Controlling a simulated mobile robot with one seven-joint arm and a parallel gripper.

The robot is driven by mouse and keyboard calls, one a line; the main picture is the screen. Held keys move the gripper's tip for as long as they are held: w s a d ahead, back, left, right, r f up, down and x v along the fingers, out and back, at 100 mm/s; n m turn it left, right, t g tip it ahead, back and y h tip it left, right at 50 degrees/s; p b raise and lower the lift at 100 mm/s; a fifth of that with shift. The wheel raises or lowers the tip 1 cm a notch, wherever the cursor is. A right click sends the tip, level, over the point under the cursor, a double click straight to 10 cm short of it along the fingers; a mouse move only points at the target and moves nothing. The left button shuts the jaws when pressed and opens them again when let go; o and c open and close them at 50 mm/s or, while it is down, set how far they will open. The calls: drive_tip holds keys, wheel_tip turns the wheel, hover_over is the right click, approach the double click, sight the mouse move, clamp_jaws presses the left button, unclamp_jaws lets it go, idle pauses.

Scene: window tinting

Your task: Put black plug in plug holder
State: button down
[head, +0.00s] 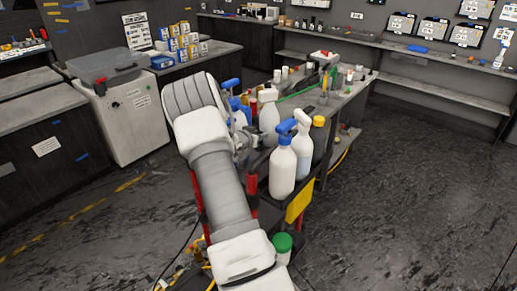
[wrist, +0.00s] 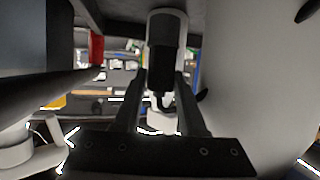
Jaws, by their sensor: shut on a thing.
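In the wrist view my gripper (wrist: 160,82) is shut on the black plug (wrist: 162,62), a dark block between the two fingers. A thin dark piece hangs from the plug's lower end. A pale, rounded cylinder (wrist: 168,14) shows right behind and above the plug. I cannot tell whether it is the plug holder, or whether the plug touches it. In the head view my arm reaches over the near end of the cart, and my gripper (head: 240,146) is mostly hidden behind my wrist and bottles. The plug cannot be made out there.
The cart (head: 345,98) carries several bottles, with white spray bottles (head: 282,168) close to the right of my arm. A yellow panel (head: 299,202) and a green-capped bottle (head: 282,243) are at its near end. Cables lie on the floor at left. The floor at right is clear.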

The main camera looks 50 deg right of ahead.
sight(258, 150)
drive_tip(key=shift+f+b, duration=1.55)
drive_tip(key=shift+f, duration=1.05)
drive_tip(key=shift+f, duration=0.25)
drive_tip(key=c, duration=0.8)
unclamp_jaws()
drive_tip(key=shift+r, duration=0.1)
drive_tip(key=shift+o, duration=0.2)
